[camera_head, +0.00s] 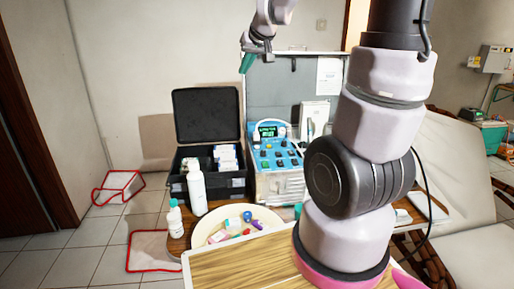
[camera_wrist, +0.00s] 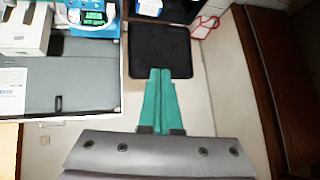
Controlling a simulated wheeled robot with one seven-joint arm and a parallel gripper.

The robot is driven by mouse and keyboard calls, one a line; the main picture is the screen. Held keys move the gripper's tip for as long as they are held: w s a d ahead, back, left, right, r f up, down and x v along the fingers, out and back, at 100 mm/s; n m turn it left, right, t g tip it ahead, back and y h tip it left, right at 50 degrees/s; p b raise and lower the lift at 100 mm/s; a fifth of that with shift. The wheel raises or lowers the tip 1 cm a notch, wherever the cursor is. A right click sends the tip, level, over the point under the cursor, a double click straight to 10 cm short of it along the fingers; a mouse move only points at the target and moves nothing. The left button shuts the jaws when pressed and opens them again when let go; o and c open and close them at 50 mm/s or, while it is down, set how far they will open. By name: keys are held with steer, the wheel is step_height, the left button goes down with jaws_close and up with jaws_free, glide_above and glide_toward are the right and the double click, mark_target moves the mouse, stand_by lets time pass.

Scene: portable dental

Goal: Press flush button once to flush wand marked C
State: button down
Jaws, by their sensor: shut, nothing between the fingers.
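The dental unit has a blue control panel (camera_head: 278,157) with a green-lit display (camera_head: 268,131) and several dark and coloured buttons; which one is the flush button is too small to tell. A wand mark C cannot be made out. My gripper (camera_head: 246,64), with green fingers, is shut and empty, raised above and left of the panel, apart from it. In the wrist view the gripper (camera_wrist: 161,72) points toward the black case lid, and the upside-down blue panel (camera_wrist: 92,28) shows only partly at the top left, with its lit display.
An open black case (camera_head: 210,112) stands left of the unit. A white bottle (camera_head: 196,190), a smaller bottle (camera_head: 175,218) and a round tray (camera_head: 209,237) with small coloured items stand in front. The unit's grey lid (camera_head: 283,85) stands upright behind the panel.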

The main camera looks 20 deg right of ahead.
steer(key=w+d+f+n+h, duration=0.1)
steer(key=w+d+f+h, duration=0.15)
steer(key=w+f, duration=0.55)
steer(key=n+h, duration=0.2)
steer(key=h, duration=0.2)
glide_above(257, 147)
steer(key=s, duration=0.1)
step_height(257, 147, down, 16)
steer(key=shift+f+n, duration=0.3)
steer(key=shift+f, duration=0.15)
steer(key=shift+w+f, duration=0.15)
steer(key=shift+f, duration=2)
steer(key=shift+w+f, duration=0.1)
steer(key=shift+f, duration=2)
steer(key=shift+f, duration=0.1)
steer(key=shift+f, duration=0.3)
